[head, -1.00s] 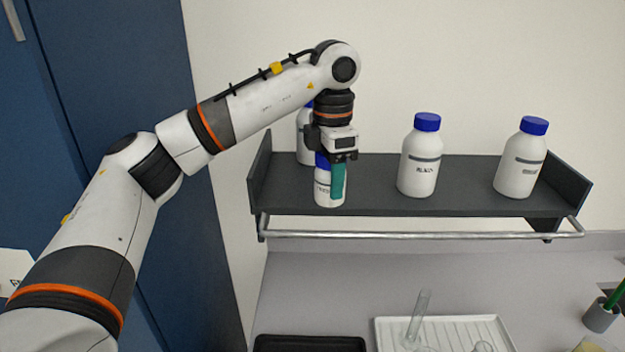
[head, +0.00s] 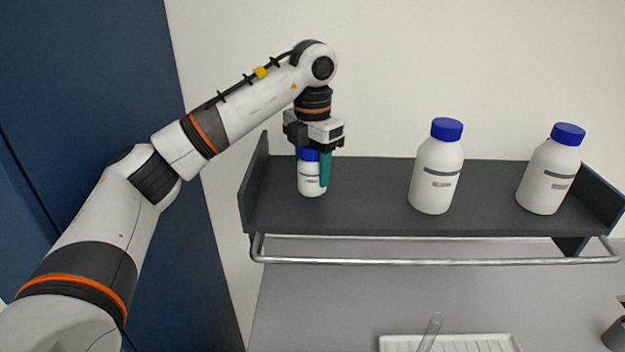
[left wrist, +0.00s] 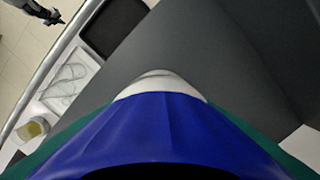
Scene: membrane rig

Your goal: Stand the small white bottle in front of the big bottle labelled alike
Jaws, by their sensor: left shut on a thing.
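My left gripper (head: 314,168) points down over the left part of the dark shelf (head: 370,190), shut on the small white bottle (head: 309,184). The bottle is upright, with a blue cap and a dark label band; its label is too small to read. I cannot tell whether its base touches the shelf. In the left wrist view its blue cap (left wrist: 160,130) fills the lower part, between teal fingers. Two big white blue-capped bottles stand to the right, one mid-shelf (head: 436,180) and one near the right end (head: 549,180); their labels are unreadable. A third big bottle seen earlier does not show.
A metal rail (head: 430,261) runs along the shelf front, and side panels close its ends. The shelf is clear between the held bottle and the middle one. Below is a white ribbed tray (head: 480,343) with a glass tube. A dark gripper (left wrist: 52,17), apparently my right, shows over the floor.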

